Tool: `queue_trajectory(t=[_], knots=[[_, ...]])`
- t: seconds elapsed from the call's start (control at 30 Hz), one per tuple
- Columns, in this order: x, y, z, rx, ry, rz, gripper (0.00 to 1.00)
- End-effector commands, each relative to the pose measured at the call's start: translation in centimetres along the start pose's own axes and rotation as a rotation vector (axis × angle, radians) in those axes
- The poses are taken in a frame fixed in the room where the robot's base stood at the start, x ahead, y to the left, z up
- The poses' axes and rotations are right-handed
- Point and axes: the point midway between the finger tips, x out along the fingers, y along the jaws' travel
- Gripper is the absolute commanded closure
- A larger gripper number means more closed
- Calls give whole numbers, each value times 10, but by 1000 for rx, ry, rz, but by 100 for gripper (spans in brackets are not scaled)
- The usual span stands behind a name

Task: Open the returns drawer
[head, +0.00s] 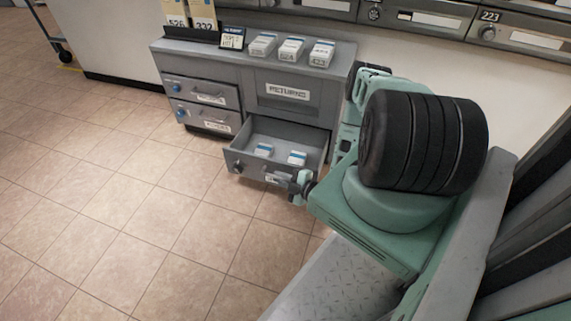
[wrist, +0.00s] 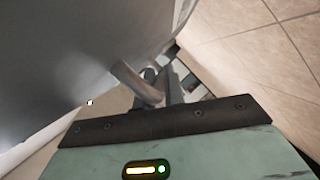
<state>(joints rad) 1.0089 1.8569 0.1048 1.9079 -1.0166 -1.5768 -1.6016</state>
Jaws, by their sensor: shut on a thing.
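The grey cabinet (head: 345,62) has a panel with a white label reading RETURNS (head: 288,91). The drawer (head: 250,172) below that panel stands pulled out, with a few small white and blue boxes (head: 297,158) inside. My gripper (head: 301,184) is at the right part of the drawer front. In the wrist view my gripper (wrist: 163,88) is shut on the drawer's handle (wrist: 137,82), a curved grey bar. The grey drawer front (wrist: 65,60) fills the upper left of that view. My arm hides the right side of the cabinet in the head view.
Two shut drawers (head: 203,92) with blue knobs are at the cabinet's left. Boxes (head: 292,49), a small sign (head: 232,38) and tall cartons (head: 203,14) stand on top. The tiled floor (head: 120,215) in front and to the left is clear.

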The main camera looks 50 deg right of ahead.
Motion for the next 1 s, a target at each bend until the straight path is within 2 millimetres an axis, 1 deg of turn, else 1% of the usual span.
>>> queue_trajectory(t=[0.03, 0.17, 0.53, 0.57, 0.6, 0.87, 0.97, 1.0], knots=[[-3, -1, -3, 0, -2, -1, 100], [-4, -5, -7, -2, -2, -1, 100], [-4, -6, -7, -2, -2, 0, 100], [-4, -6, -7, -2, -3, 0, 84], [-4, -6, -8, -1, -2, 0, 80], [-4, -6, -8, -1, -1, 0, 80], [-10, -5, -9, 0, -2, 0, 80], [-15, -5, -9, 0, -3, -1, 80]])
